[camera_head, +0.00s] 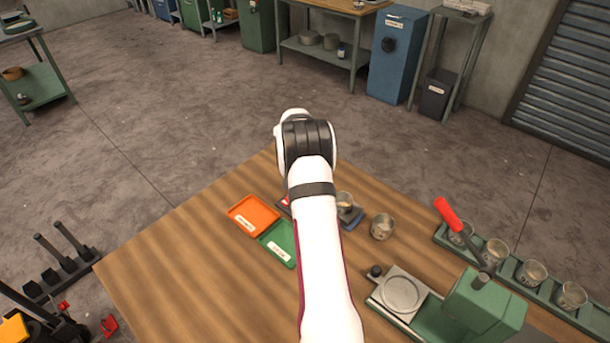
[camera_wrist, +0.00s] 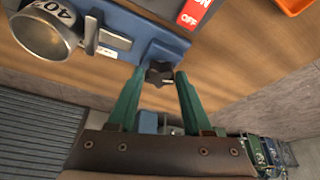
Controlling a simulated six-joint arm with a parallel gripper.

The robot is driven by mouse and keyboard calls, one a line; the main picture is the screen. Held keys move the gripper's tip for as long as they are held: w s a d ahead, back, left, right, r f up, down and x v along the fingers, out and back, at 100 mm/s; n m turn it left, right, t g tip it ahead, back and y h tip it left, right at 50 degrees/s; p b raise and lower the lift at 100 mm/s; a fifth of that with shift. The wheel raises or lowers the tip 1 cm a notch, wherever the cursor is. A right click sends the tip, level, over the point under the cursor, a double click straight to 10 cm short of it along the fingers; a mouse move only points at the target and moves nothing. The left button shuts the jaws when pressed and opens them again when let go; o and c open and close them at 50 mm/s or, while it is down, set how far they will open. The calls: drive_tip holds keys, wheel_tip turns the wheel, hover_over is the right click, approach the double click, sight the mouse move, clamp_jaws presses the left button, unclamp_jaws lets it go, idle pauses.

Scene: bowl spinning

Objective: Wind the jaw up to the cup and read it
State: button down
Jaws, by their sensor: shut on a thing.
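In the wrist view, my gripper (camera_wrist: 160,75) has its two green fingers shut on a dark lobed knob (camera_wrist: 159,72) at the end of a blue gauge (camera_wrist: 125,22). A metal cup (camera_wrist: 46,34) sits at the gauge's other end, its open mouth toward the camera. A small grey jaw (camera_wrist: 92,34) stands close beside the cup; I cannot tell whether they touch. In the head view, the cup (camera_head: 345,202) and part of the blue gauge (camera_head: 353,219) show beside my arm, which hides my gripper.
A red ON/OFF plate (camera_wrist: 193,13) lies beside the gauge. An orange tray (camera_head: 253,215) and a green tray (camera_head: 279,243) lie left of my arm. Another cup (camera_head: 383,227) stands to the right, near a green press (camera_head: 480,306) with a red-handled lever and a rack (camera_head: 512,275) of several cups.

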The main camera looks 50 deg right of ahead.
drive_tip(key=m, duration=0.2)
drive_tip(key=m+g, duration=0.2)
drive_tip(key=m, duration=0.1)
drive_tip(key=shift+w+a+m, duration=0.1)
drive_tip(key=shift+w+m, duration=0.2)
drive_tip(key=m, duration=0.1)
drive_tip(key=m+g, duration=0.1)
drive_tip(key=m, duration=0.1)
drive_tip(key=m+g, duration=0.1)
drive_tip(key=m, duration=0.1)
drive_tip(key=shift+w+y, duration=0.25)
drive_tip(key=shift+y, duration=0.05)
drive_tip(key=shift+m, duration=0.4)
drive_tip(key=shift+c, duration=1.6)
unclamp_jaws()
